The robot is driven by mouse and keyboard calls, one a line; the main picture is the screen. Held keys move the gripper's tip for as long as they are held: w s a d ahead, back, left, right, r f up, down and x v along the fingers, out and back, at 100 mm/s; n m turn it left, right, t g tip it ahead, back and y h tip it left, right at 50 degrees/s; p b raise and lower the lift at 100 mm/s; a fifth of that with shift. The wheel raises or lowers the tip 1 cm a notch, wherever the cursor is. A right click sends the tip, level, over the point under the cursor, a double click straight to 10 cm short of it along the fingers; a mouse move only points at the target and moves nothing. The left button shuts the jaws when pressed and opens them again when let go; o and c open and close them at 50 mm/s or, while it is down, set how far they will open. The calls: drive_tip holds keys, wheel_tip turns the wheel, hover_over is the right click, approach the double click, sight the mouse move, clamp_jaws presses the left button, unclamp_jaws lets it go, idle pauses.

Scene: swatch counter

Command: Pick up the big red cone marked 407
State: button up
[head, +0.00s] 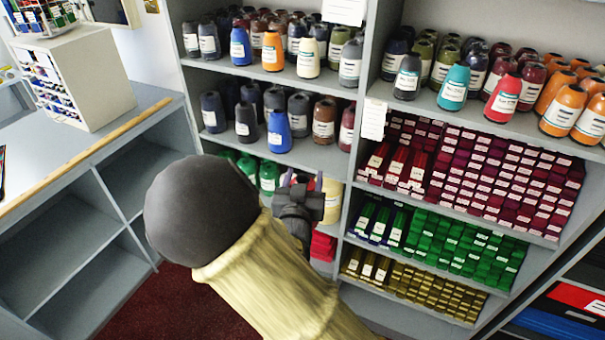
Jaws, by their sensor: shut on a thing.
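My gripper (302,182) is in front of the third shelf down of the left bay, mostly seen from behind. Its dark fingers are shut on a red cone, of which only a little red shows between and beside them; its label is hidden. My own arm covers much of the lower middle of the view. Another big red cone (503,99) with a white label stands at the front of the right bay's upper shelf, well away from my gripper. I cannot read 407 on either.
Green cones (268,177) stand left of my gripper and a cream cone (332,202) right of it. A blue cone (279,133) stands on the shelf above. The upright divider (357,130) is close on the right. The lower-left counter shelves (60,250) are empty.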

drive_tip(key=shift+s+a, duration=0.2)
drive_tip(key=shift+s, duration=0.65)
